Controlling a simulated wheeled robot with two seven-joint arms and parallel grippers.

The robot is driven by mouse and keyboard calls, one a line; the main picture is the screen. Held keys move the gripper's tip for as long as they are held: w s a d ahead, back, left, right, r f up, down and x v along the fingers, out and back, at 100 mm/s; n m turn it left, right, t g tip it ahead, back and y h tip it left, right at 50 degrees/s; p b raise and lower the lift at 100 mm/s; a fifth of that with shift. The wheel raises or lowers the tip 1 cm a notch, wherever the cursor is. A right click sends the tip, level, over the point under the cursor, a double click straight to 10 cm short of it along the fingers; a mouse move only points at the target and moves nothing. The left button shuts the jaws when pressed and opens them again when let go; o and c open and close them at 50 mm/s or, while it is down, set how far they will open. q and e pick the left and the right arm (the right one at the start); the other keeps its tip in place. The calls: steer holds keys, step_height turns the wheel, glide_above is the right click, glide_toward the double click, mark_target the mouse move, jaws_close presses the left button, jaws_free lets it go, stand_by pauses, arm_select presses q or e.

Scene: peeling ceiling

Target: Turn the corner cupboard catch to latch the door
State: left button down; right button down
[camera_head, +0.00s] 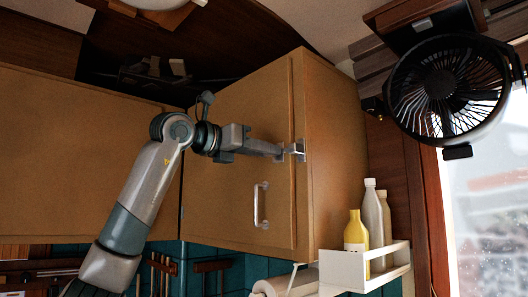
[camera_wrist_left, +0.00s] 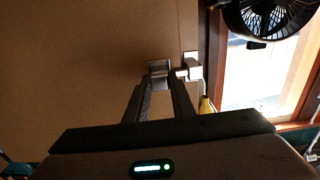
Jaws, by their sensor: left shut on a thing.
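The corner cupboard door (camera_head: 235,190) is a tan wooden panel with a metal bar handle (camera_head: 261,205). The small metal catch (camera_head: 298,149) sits at the door's right edge, by the cupboard's side panel. My left gripper (camera_head: 280,152) reaches in from the left and is shut on the catch, its fingers pointing right. The catch (camera_wrist_left: 191,66) also shows in the left wrist view, beyond the fingertips (camera_wrist_left: 168,84), which partly hide it. The door looks flush or nearly so with the cupboard front. My right gripper is not in view.
A black fan (camera_head: 444,92) hangs at the upper right near a bright window (camera_head: 490,190). A white rack (camera_head: 345,272) with several bottles stands below the cupboard's right side, above a paper roll (camera_head: 287,284). Dark clutter (camera_head: 155,70) lies above the cupboards.

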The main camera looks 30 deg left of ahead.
arm_select(q)
steer(key=c, duration=1.5)
jaws_free()
steer(key=shift+s+a, duration=0.1)
steer(key=shift+s, duration=0.05)
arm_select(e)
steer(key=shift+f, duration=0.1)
arm_select(q)
steer(key=shift+b+v, duration=1.7)
steer(key=shift+v, duration=6.85)
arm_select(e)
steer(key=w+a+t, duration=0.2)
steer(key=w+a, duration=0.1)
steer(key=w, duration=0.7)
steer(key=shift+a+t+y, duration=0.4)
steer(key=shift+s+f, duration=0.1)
